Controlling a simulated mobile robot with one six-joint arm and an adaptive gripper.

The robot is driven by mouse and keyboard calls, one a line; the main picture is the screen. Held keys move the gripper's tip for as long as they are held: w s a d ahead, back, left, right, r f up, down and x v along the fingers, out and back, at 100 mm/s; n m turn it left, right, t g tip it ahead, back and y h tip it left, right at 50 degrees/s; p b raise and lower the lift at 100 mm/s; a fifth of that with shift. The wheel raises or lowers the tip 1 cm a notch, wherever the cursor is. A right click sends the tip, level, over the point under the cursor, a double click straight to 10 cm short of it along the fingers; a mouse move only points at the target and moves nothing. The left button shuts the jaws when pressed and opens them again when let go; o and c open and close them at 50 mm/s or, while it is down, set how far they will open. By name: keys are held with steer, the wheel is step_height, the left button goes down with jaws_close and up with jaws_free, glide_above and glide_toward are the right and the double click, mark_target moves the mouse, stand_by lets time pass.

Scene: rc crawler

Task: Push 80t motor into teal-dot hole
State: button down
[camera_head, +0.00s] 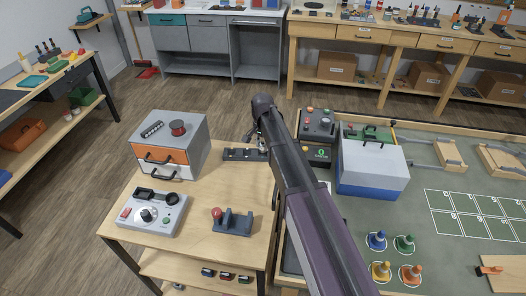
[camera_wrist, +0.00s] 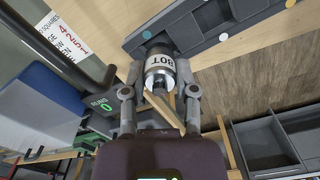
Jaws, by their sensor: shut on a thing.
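The 80t motor (camera_wrist: 159,68), a silver can with a white label, is between the two fingers of my gripper (camera_wrist: 160,92) in the wrist view. My gripper is shut on it. The motor's far end meets the edge of a dark block (camera_wrist: 200,22) near a pale dot (camera_wrist: 147,34), perhaps the teal one. In the head view the dark block (camera_head: 240,155) lies on the wooden table; my arm hides the motor.
On the table (camera_head: 180,205) stand an orange-and-grey drawer box (camera_head: 165,158), a grey control unit (camera_head: 150,214) and a blue stand with a red knob (camera_head: 233,222). A control box (camera_head: 318,125) and blue-white case (camera_head: 370,165) stand close right of my arm.

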mark_target(263, 142)
steer(key=shift+f+b, duration=0.65)
steer(key=shift+f, duration=0.35)
steer(key=shift+f, duration=0.15)
steer(key=shift+c, duration=2)
jaws_free()
step_height(263, 142, up, 12)
steer(key=p, duration=1.2)
steer(key=shift+r, duration=0.2)
steer(key=shift+s, duration=0.1)
steer(key=s+d+n, duration=0.3)
steer(key=s+d, duration=0.5)
steer(key=s, duration=0.3)
steer(key=s+d+n, duration=0.4)
steer(key=s+d, duration=0.3)
steer(key=s, duration=0.4)
steer(key=shift+s+d, duration=0.2)
steer(key=shift+d, duration=0.2)
